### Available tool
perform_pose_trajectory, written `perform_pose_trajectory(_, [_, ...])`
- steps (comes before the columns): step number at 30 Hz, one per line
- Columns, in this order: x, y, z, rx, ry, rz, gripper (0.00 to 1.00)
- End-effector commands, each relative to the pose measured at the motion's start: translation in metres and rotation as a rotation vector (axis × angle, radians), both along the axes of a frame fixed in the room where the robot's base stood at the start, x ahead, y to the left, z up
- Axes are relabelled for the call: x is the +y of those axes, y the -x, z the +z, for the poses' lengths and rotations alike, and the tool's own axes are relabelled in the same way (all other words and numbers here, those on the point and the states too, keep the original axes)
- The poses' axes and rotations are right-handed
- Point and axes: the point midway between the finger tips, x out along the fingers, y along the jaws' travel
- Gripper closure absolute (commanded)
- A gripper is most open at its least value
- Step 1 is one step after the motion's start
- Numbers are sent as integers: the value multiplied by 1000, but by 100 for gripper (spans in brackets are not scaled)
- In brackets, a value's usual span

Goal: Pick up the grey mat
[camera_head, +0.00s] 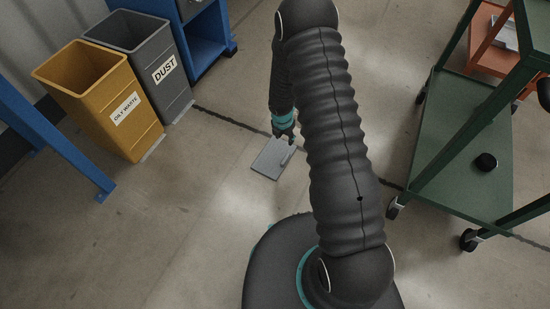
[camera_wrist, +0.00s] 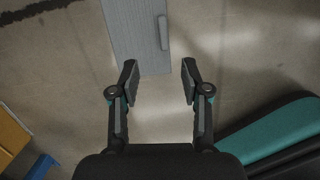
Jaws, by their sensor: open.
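The grey mat (camera_head: 268,158) lies flat on the floor in the head view, with a raised grey strip like a handle on its right part. In the wrist view the mat (camera_wrist: 135,40) is at the top, cut off by the picture's upper edge, and its strip (camera_wrist: 163,33) shows on its right side. My gripper (camera_head: 287,138) is over the mat's far right part in the head view. In the wrist view my gripper (camera_wrist: 160,82) is open and empty, its fingertips near the mat's lower edge. I cannot tell its exact height above the mat.
A yellow oily waste bin (camera_head: 100,100) and a grey dust bin (camera_head: 150,65) stand at the left. A green wheeled cart (camera_head: 455,165) with a small black item (camera_head: 485,162) is at the right. Blue furniture (camera_head: 210,45) stands behind. The floor around the mat is clear.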

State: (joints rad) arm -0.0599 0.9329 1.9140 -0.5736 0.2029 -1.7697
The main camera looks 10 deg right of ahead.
Motion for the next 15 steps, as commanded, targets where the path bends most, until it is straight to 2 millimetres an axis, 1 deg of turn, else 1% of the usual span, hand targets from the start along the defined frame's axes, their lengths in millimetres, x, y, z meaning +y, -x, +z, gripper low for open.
perform_pose_trajectory(1, [1, 2, -11, 11, 1, 26, 53])
perform_pose_trajectory(8, [1, 3, -40, 22, 2, 75, 53])
perform_pose_trajectory(15, [-3, -1, -84, 23, 1, 74, 53])
